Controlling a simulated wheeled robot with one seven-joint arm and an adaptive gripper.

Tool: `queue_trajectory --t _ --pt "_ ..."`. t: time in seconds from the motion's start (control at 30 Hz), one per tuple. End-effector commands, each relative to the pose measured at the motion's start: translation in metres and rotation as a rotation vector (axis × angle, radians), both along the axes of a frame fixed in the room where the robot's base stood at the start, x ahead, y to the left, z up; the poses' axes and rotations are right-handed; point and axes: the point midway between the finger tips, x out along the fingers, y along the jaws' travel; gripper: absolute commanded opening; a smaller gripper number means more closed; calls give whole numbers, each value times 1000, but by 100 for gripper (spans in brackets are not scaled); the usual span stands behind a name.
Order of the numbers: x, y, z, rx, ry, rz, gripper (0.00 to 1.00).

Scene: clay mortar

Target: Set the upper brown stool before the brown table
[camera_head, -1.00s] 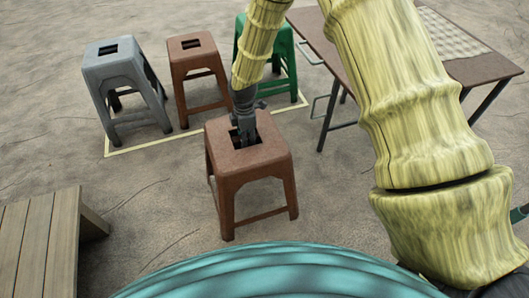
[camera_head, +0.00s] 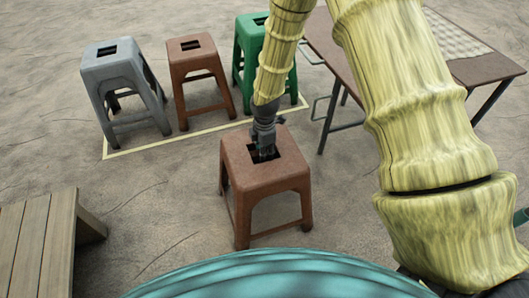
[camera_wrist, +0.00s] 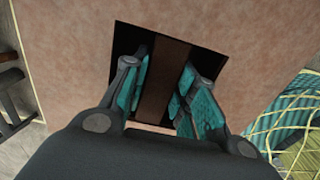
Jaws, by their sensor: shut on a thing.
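A brown stool (camera_head: 262,172) hangs upright or stands in front of my body in the head view; whether its feet touch the ground I cannot tell. My gripper (camera_head: 264,152) reaches down into the slot in its seat. In the wrist view, my gripper (camera_wrist: 164,95) has its teal-padded fingers on both sides of a brown bar (camera_wrist: 163,85) inside the slot and is shut on it. The brown table (camera_head: 470,68) stands at the upper right, partly hidden by my arm. Another brown stool (camera_head: 190,47) stands at the back left.
A grey stool (camera_head: 112,68) and a green stool (camera_head: 243,42) stand beside the back brown stool, by a pale line (camera_head: 135,151) on the ground. A wooden bench (camera_head: 35,240) is at the lower left. Bare ground lies between the held stool and the table.

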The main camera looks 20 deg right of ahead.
Motion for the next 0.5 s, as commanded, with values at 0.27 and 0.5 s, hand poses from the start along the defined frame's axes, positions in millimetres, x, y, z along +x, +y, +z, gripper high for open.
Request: queue_trajectory --t 0.27,0.5 --pt "1 0 0 0 -2 -1 0" --pt "0 0 -2 0 -1 0 49"
